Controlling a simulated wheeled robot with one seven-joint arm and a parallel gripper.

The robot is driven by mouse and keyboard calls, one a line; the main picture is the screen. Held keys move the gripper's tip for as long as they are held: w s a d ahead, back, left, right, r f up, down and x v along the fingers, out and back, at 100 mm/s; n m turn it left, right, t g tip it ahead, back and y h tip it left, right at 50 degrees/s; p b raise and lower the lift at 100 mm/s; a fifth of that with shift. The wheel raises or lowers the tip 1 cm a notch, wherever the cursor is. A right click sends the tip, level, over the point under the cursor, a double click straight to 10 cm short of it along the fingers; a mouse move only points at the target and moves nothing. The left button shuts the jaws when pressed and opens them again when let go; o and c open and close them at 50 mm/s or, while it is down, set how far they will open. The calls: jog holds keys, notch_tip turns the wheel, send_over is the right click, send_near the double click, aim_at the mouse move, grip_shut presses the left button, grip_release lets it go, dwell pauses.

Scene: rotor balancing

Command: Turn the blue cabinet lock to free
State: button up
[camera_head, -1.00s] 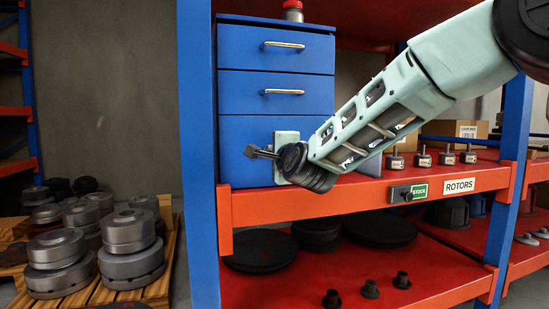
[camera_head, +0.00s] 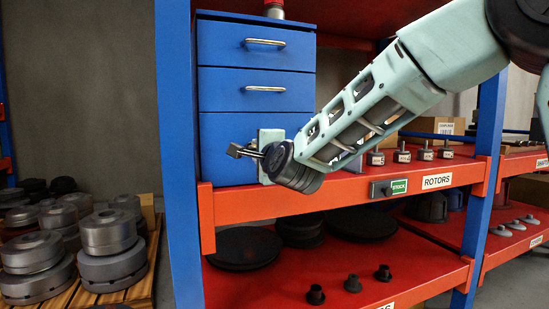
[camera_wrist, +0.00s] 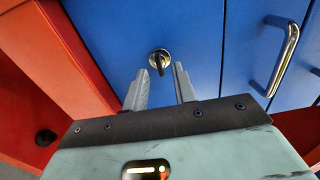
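The blue cabinet (camera_head: 220,135) stands on the red shelf at the left, with two handled drawers above a plain lower front. In the wrist view, its blue front (camera_wrist: 110,30) carries a round metal lock (camera_wrist: 160,58) with a dark, roughly upright key or tab. My gripper (camera_wrist: 160,70) is open, with one finger on each side of the lock in the picture. The fingers look short of the lock, and nothing is between them. In the head view my gripper (camera_head: 243,151) is in front of the lower front, and the lock cannot be made out there.
A drawer handle (camera_wrist: 284,55) sticks out to the right in the wrist view. The blue shelf post (camera_head: 178,150) and red shelf edge (camera_head: 300,206) are close by. Small rotors (camera_head: 402,156) stand right of my arm. A red-capped jar (camera_head: 274,9) tops the cabinet.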

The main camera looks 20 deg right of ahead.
jog(key=s+p, duration=0.1)
jog(key=s, duration=1.4)
jog(key=shift+s+p, duration=0.15)
jog(key=shift+p, duration=0.15)
jog(key=s+a+f+n+g+y, duration=0.3)
jog(key=s+a+f+n+g, duration=0.15)
jog(key=f+n, duration=0.2)
jog(key=s+a+f+n+g+y, duration=0.2)
jog(key=s+a+f+n+g, duration=0.15)
jog(key=a+f+n, duration=0.3)
jog(key=s+d+f+n+g+h, duration=0.2)
jog(key=s+f+n+g, duration=0.35)
jog(key=s, duration=0.25)
jog(key=s+d+f+n+g+h, duration=0.2)
jog(key=s+f+n+g, duration=0.2)
jog(key=s+f+n, duration=0.4)
notch_tip(320, 180, up, 34)
jog(key=s+p, duration=0.1)
jog(key=p, duration=3)
jog(key=shift+d+f+m, duration=0.15)
jog(key=shift+m, duration=0.2)
jog(key=shift+f+g, duration=0.1)
jog(key=shift+g, duration=0.15)
